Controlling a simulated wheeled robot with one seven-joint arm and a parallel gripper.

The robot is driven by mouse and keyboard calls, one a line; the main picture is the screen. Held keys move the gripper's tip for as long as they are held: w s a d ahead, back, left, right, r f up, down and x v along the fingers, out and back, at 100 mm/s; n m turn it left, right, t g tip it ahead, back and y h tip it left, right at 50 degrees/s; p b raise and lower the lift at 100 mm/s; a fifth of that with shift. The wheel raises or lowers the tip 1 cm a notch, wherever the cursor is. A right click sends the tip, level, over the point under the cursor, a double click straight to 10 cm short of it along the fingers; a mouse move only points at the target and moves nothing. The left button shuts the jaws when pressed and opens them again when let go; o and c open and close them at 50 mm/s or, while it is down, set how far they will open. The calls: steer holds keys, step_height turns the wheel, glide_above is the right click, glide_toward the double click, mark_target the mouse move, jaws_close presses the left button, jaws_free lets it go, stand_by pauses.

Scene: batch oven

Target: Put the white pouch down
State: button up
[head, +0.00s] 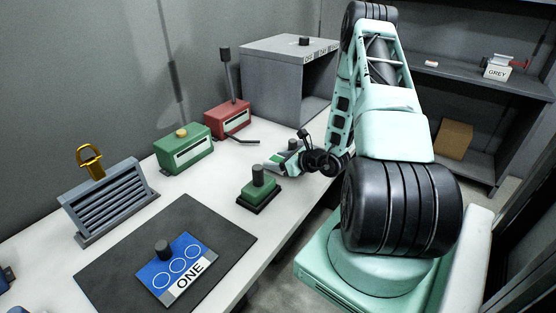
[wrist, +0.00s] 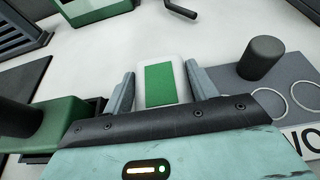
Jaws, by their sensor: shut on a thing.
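The white pouch (wrist: 160,82), with a green panel on its face, sits between the two fingers of my gripper (wrist: 160,92) in the wrist view. The fingers are shut on its sides. In the head view my gripper (head: 279,164) is low over the white table (head: 215,175), just behind and right of a green block with a black knob (head: 259,188). The pouch is small and partly hidden there. I cannot tell whether it touches the table.
A grey plate (wrist: 262,101) with a black knob, rings and a partly cut label lies right of my gripper. Green (head: 183,148) and red (head: 228,118) boxes, a grey oven-like box (head: 270,75) and a dark mat (head: 125,255) stand around. White table shows ahead of the pouch.

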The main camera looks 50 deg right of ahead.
steer(key=o, duration=0.6)
steer(key=shift+f, duration=0.15)
steer(key=o, duration=0.4)
